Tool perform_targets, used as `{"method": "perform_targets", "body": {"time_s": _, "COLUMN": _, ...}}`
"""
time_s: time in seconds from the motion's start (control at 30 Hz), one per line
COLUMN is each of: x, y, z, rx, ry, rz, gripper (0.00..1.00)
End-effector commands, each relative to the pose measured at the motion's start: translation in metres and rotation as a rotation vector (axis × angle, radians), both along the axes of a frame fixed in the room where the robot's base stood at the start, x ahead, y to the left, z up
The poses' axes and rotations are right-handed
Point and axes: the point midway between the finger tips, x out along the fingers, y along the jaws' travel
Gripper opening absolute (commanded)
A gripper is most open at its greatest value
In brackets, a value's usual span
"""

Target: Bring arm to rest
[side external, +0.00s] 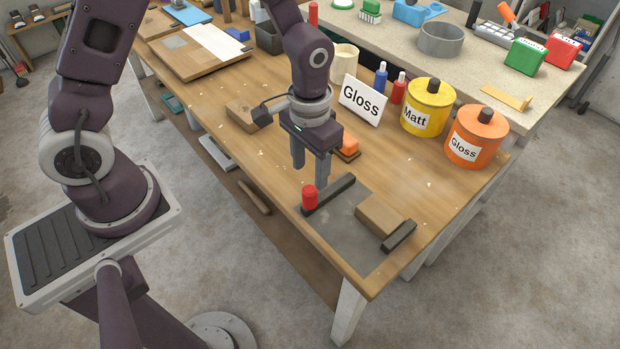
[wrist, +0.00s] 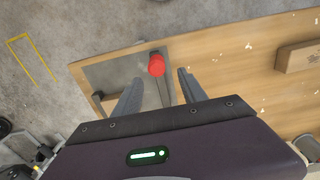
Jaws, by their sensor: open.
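My gripper (side external: 309,172) is open and empty, pointing down above the wooden table (side external: 262,150) near its front end. In the wrist view the two fingers of my gripper (wrist: 160,92) stand apart with nothing between their tips. A red-capped upright piece (side external: 309,197) stands just beyond the fingers at the corner of a grey plate (side external: 335,228). It also shows in the wrist view (wrist: 156,65), ahead of the gap between the fingers. I cannot tell the exact height of the fingertips above the table.
A yellow Matt can (side external: 426,116), an orange Gloss can (side external: 462,153) and a white Gloss sign (side external: 364,110) stand right of my gripper. A brown block (side external: 379,219) lies on the plate. Another block (side external: 246,113) and an orange-topped item (side external: 349,143) are close by.

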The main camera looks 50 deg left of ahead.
Motion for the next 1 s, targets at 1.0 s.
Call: {"method": "perform_targets", "body": {"time_s": 1.0, "x": -0.156, "y": 0.055, "z": 0.225, "rx": -0.002, "ry": -0.483, "rz": -0.001, "gripper": 0.49}}
